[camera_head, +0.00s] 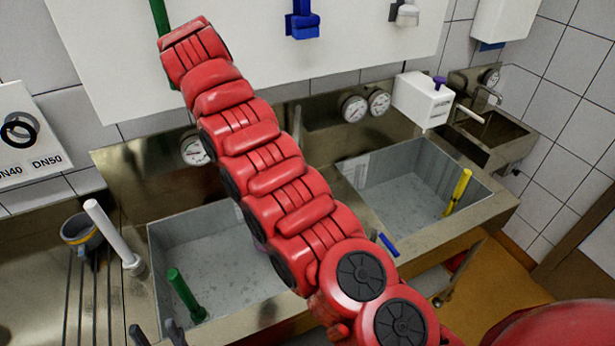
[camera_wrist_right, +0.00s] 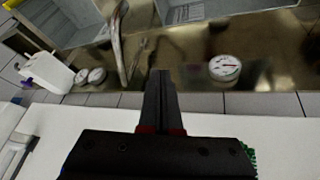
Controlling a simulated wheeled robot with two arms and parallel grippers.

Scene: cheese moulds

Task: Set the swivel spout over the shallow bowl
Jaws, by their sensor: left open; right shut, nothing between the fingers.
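The metal swivel spout (camera_wrist_right: 118,45) shows in the right wrist view, rising between two sink bowls. In the head view my red right arm covers most of it. The left bowl (camera_head: 165,240) and the right bowl (camera_head: 370,215) both show in the head view; I cannot tell clearly which is shallower. My right gripper (camera_wrist_right: 160,75) is shut and empty, apart from the spout and to its right in the right wrist view. In the head view it is hidden at the end of the arm. My left gripper (camera_head: 157,335) is open and empty at the bottom left, near the left bowl's front.
A green-handled tool (camera_head: 184,293) stands in the left bowl and a yellow one (camera_head: 458,190) in the right. A white pipe (camera_head: 108,230) stands left of the left bowl, with a grey mug (camera_head: 80,232) beyond. Gauges (camera_head: 366,104) and a white box (camera_head: 421,100) line the back.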

